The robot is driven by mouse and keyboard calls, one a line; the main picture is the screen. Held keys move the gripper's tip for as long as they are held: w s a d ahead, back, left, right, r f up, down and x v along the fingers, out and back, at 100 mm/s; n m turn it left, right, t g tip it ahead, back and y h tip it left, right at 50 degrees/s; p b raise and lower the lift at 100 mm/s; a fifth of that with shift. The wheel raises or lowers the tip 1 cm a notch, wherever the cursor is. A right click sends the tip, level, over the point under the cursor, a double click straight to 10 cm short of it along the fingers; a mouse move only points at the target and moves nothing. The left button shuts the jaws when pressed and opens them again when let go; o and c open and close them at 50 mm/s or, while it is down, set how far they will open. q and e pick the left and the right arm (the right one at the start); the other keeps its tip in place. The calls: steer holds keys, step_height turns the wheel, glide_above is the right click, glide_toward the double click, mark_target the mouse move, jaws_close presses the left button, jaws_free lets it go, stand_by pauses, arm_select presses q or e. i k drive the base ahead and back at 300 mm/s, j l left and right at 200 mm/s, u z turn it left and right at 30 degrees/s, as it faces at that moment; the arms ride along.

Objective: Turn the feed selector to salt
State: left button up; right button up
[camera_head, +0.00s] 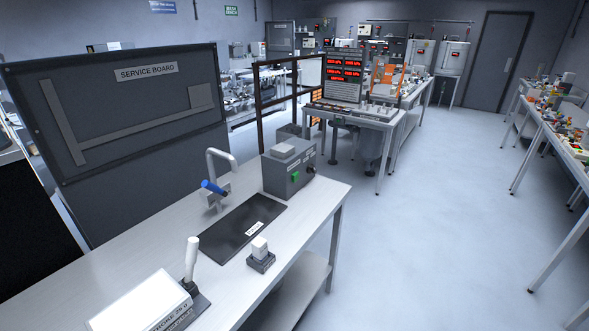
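No part clearly labelled as a feed selector or as salt can be made out. A dark grey box (289,168) on the near bench has a green button (295,176), a dark round knob (310,169) and small labels too small to read. Whether this knob is the selector I cannot tell. Farther back, a panel with red number displays (343,69) stands on a white bench, with small controls in front of it. Neither of my grippers is in view.
A dark railing (257,92) stands behind. The floor (430,240) at right is clear.

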mark_target(310, 168)
steer(key=u, duration=0.3)
steer(key=i+l+u, duration=0.15)
steer(key=l, duration=0.25)
steer(key=i+l+u, duration=0.2)
steer(key=l, duration=0.25)
steer(key=i+l+u, duration=0.15)
steer(key=l, duration=0.35)
steer(key=i+l+u, duration=0.2)
steer(key=l, duration=0.25)
steer(key=l+u, duration=0.15)
steer(key=l, duration=0.35)
